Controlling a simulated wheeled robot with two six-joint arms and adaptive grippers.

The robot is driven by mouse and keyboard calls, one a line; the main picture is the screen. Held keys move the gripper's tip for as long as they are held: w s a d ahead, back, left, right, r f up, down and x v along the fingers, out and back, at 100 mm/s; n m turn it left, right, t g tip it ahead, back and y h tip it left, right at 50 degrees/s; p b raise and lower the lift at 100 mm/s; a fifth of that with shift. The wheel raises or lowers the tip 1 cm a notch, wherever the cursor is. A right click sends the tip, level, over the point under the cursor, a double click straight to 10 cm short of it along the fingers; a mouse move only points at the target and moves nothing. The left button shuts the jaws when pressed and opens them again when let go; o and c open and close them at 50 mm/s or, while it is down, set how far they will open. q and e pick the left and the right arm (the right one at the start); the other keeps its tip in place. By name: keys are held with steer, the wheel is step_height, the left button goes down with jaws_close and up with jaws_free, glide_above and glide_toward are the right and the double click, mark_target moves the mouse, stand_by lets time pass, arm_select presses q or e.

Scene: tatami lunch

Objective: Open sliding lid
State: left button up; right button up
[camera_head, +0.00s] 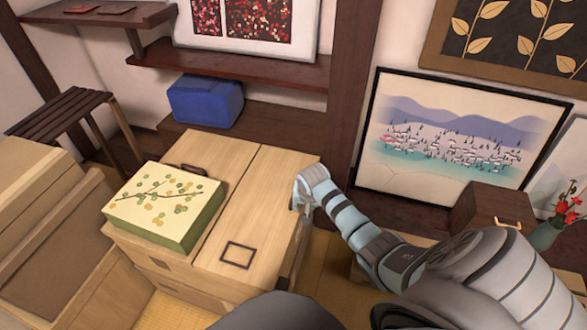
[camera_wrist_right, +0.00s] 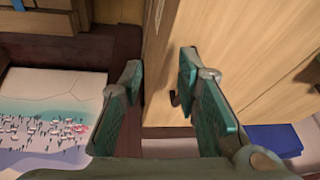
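A light wooden chest (camera_head: 200,292) stands in the middle of the head view. Its top shows two flat panels with a seam between them; the right panel (camera_head: 265,205) bears a dark square outline (camera_head: 238,254). A green-sided box with a leaf-patterned top (camera_head: 170,200) rests on the left panel. My right gripper (camera_head: 303,192) is at the right edge of the right panel. In the right wrist view my right gripper (camera_wrist_right: 160,68) is open, its fingers apart, with the wooden panel (camera_wrist_right: 235,50) beside and behind the right finger. My left gripper is out of view.
A dark handle (camera_head: 193,169) shows behind the patterned box. A blue box (camera_head: 205,101) sits behind the chest. A framed landscape (camera_head: 440,140) leans against the wall at right, near a small brown box (camera_head: 490,207) and a vase with red flowers (camera_head: 546,232).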

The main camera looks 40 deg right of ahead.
steer(key=w+d+r+m+b, duration=0.1)
steer(key=w+r+m+b, duration=0.2)
steer(key=r, duration=0.7)
steer(key=shift+t, duration=0.3)
steer(key=b+x, duration=0.1)
steer(key=x, duration=0.3)
steer(key=b+x, duration=0.2)
steer(key=x, duration=0.2)
steer(key=b+x, duration=0.2)
steer(key=x, duration=0.2)
steer(key=shift+w+d+r, duration=0.2)
steer(key=shift+w+d, duration=0.1)
steer(key=shift+w, duration=0.05)
steer(key=shift+w+d+f+b, duration=0.15)
steer(key=shift+w+f+b, duration=0.15)
steer(key=shift+f+b, duration=0.3)
steer(key=shift+w+d+f, duration=0.15)
steer(key=shift+f, duration=0.15)
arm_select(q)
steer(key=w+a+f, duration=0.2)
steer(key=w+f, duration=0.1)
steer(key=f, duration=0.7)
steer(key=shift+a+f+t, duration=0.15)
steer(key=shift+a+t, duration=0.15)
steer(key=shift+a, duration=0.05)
arm_select(e)
steer(key=shift+r, duration=0.1)
